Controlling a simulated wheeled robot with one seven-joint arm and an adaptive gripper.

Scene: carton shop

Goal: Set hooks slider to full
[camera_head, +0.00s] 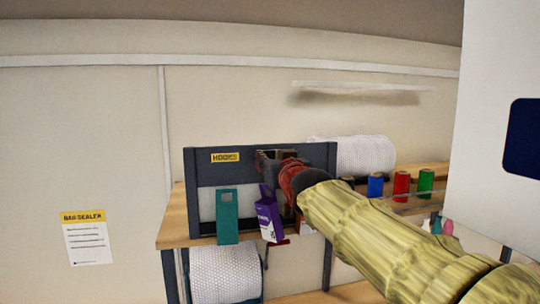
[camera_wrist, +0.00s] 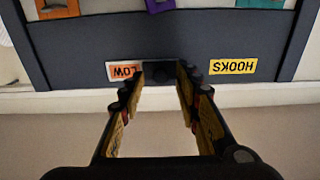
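The dark hooks panel (camera_head: 215,175) stands on a wooden bench, with a yellow HOOKS label (camera_head: 225,157) at its upper left. In the wrist view the panel appears upside down, with the HOOKS label (camera_wrist: 233,67) and an orange-and-white LOW label (camera_wrist: 124,71). A small dark block (camera_wrist: 160,73), possibly the slider knob, shows beside the LOW label. My gripper (camera_wrist: 158,82) is open, its fingertips apart on either side of that block; I cannot tell whether they touch it. In the head view my gripper (camera_head: 277,158) is at the panel's upper right and hides part of it.
A teal carton (camera_head: 227,217) and a purple carton (camera_head: 268,216) hang at the panel's front, below my gripper. A white board (camera_head: 500,100) fills the right edge.

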